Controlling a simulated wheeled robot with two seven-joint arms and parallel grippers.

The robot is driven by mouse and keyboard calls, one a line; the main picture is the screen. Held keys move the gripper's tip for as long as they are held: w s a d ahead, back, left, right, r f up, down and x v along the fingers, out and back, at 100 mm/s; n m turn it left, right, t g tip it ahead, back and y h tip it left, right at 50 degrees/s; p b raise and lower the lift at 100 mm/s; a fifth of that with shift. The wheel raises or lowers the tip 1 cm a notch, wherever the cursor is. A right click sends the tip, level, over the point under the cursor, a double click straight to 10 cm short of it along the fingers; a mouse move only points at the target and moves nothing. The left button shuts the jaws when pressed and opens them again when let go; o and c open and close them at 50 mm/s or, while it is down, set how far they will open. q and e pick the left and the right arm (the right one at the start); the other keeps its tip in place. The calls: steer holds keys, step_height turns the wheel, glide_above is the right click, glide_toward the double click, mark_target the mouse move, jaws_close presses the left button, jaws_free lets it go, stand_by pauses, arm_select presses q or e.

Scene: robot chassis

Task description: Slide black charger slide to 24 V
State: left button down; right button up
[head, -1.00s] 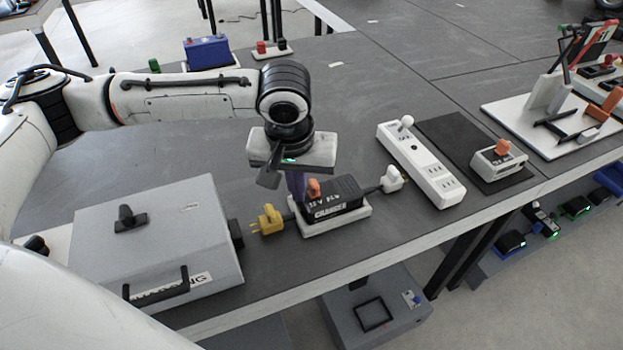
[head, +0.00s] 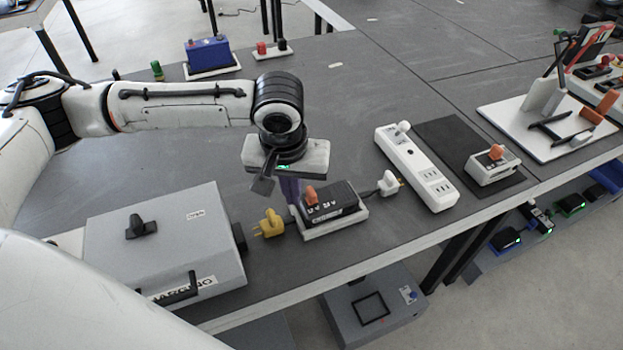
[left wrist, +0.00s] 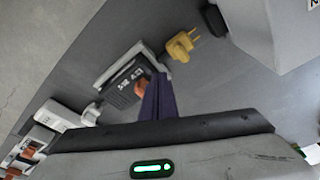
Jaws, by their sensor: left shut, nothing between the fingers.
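The black charger (head: 343,201) lies on a white base near the table's front edge. Its orange slide (head: 311,195) sits toward the left end of the top, beside white voltage lettering, closer to the left marking. My left gripper (head: 291,192) points down with its purple fingers shut and empty, just left of and behind the slide. In the left wrist view the fingers (left wrist: 156,108) partly overlap the orange slide (left wrist: 143,91); I cannot tell whether they touch it. The charger (left wrist: 124,92) also shows there. My right gripper is not in view.
A yellow plug (head: 270,224) lies left of the charger and a white plug (head: 388,185) right of it. A grey box (head: 165,235) stands left, a white power strip (head: 420,170) right. The table behind the gripper is mostly clear.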

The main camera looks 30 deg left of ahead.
arm_select(q)
step_height(320, 180, up, 5)
steer(key=p, duration=0.3)
steer(key=shift+w, duration=0.1)
stand_by(0.6)
